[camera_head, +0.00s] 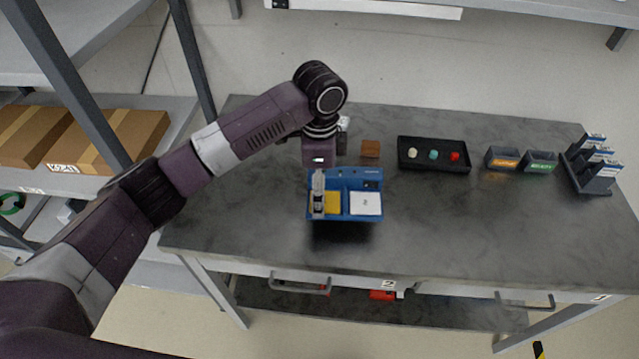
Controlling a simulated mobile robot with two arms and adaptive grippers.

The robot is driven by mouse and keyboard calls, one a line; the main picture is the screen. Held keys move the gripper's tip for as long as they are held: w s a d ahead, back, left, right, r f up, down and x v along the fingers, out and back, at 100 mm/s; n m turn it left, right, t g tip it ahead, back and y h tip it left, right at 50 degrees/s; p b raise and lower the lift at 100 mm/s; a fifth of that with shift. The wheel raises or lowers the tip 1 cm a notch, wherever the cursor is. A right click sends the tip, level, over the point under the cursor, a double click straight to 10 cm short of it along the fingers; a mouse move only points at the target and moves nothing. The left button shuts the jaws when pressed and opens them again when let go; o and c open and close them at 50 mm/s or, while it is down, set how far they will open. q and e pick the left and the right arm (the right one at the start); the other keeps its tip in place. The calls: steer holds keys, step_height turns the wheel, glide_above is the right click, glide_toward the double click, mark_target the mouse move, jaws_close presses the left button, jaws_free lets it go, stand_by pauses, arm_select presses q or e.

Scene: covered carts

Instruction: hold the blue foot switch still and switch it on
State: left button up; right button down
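The blue foot switch (348,182) sits on the dark grey table, left of the table's middle. It has a yellow part on its left and a white part on its right. My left gripper (318,207) points down over the left side of the switch and hides part of the yellow area. Whether it touches the switch, and how far apart its fingers are, cannot be made out from above. My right gripper is not in view.
Behind the switch lies a brown block (370,149). To the right are a black tray (434,166) with white, teal and red pieces, two small bins (502,158) and a dark rack (590,177). The table's front right is clear. A shelf with cardboard boxes (118,140) stands left.

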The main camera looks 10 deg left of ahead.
arm_select(q)
steer(key=shift+f+b, duration=0.7)
steer(key=shift+f, duration=2.2)
